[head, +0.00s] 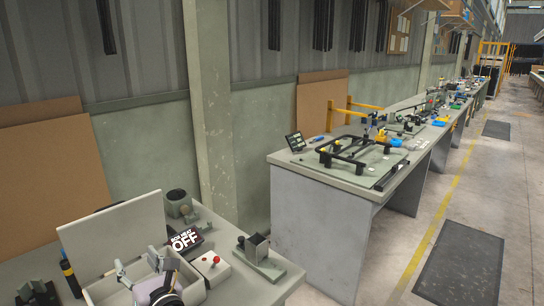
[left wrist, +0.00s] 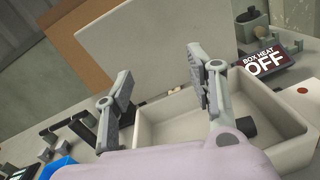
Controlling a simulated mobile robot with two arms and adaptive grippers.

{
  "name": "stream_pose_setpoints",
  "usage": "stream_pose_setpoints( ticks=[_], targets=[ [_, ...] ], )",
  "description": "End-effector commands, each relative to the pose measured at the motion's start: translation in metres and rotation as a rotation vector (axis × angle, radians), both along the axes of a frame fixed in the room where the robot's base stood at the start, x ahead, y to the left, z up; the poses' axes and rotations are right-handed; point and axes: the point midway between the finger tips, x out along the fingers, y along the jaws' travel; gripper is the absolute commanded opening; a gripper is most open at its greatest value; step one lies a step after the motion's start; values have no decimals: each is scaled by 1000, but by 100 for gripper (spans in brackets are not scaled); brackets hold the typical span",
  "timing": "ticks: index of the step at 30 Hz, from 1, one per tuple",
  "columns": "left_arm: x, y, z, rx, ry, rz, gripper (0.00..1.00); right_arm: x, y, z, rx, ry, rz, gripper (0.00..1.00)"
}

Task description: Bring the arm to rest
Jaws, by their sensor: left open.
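My left gripper (head: 146,267) is in the lower left of the head view, above an open pale box (head: 193,290) on the near bench. In the left wrist view its two fingers (left wrist: 170,80) stand well apart with nothing between them. Behind them is the box's raised white lid (head: 115,238), which also shows upright in the left wrist view (left wrist: 150,45). The box's tray (left wrist: 262,115) spreads under and to the right of the fingers. A small dark round thing (left wrist: 246,126) is near the right finger. My right gripper is not in view.
Another bench (head: 330,180) with a black frame stands beyond a gap. Floor is open at right.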

Motion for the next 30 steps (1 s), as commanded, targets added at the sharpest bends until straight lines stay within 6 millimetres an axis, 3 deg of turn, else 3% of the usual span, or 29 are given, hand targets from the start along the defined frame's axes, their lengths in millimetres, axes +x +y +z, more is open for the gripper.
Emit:
stream_pose_setpoints(
  ticks=[3, 6, 8, 11, 15, 19, 24, 28, 29, 30],
  targets=[
    [-8, -27, 47, 397, -17, -137, 51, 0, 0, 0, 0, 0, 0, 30],
    [-16, -68, 71, 738, 1, -257, 51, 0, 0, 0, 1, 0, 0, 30],
    [-22, -97, 75, 945, 28, -332, 51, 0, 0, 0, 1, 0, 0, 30],
    [-36, -148, 62, 1283, 96, -469, 51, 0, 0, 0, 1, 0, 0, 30],
    [-63, -204, 9, 1738, 238, -687, 51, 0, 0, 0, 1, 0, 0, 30],
    [-102, -227, -66, 2123, 415, -930, 51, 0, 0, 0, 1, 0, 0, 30],
    [-166, -208, -153, 2483, 675, -1277, 51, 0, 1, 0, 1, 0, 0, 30],
    [-208, -180, -191, 2615, 838, -1503, 51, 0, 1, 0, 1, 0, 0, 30],
    [-217, -173, -197, -2573, -852, 1512, 51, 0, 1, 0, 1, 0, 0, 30],
    [-229, -165, -204, -2496, -860, 1513, 51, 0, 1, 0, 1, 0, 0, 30]
  ],
)
